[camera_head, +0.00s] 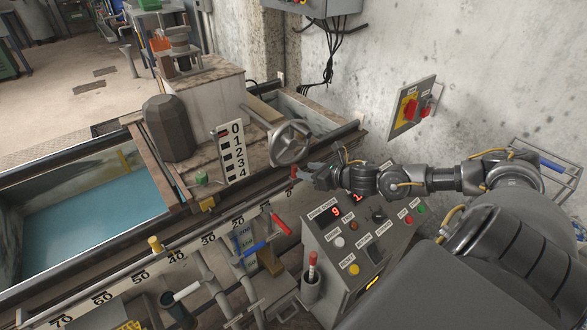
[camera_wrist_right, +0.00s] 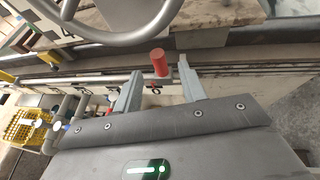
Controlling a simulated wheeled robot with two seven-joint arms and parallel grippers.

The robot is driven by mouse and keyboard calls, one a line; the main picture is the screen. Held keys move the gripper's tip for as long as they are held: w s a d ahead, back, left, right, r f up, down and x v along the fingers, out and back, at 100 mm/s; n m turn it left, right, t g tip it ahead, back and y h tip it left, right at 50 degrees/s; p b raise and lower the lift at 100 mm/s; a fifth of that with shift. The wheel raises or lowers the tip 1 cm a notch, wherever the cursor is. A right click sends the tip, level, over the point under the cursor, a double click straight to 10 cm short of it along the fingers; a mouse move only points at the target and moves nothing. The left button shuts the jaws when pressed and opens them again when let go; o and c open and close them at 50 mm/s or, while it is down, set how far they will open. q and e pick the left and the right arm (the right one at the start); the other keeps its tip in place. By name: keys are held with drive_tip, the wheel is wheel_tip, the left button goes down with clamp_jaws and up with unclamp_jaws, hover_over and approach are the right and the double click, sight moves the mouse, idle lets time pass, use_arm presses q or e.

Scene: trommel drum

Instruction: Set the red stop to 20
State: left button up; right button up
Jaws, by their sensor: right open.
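The red stop is a small red cylinder (camera_head: 294,171) at the right end of the scale rail (camera_head: 186,253), near the 0 mark. The 20 mark (camera_head: 238,221) is further left along the scale. My right gripper (camera_head: 305,174) is beside the red stop, coming from the right. In the right wrist view the red stop (camera_wrist_right: 160,62) stands upright between the tips of the two open fingers (camera_wrist_right: 160,76), with gaps on both sides. Whether the fingers reach fully around it I cannot tell. My left gripper is not in view.
A yellow stop (camera_head: 154,244) sits between 40 and 50. A handwheel (camera_head: 290,142) stands behind the rail, close above my gripper. A red-handled lever (camera_head: 282,223) and a blue-handled one (camera_head: 255,248) are in front. A control panel (camera_head: 365,240) stands below my right arm.

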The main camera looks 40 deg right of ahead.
sight(294, 168)
drive_tip(key=x, duration=0.6)
drive_tip(key=shift+w+a, duration=0.15)
drive_tip(key=shift+w, duration=0.15)
clamp_jaws()
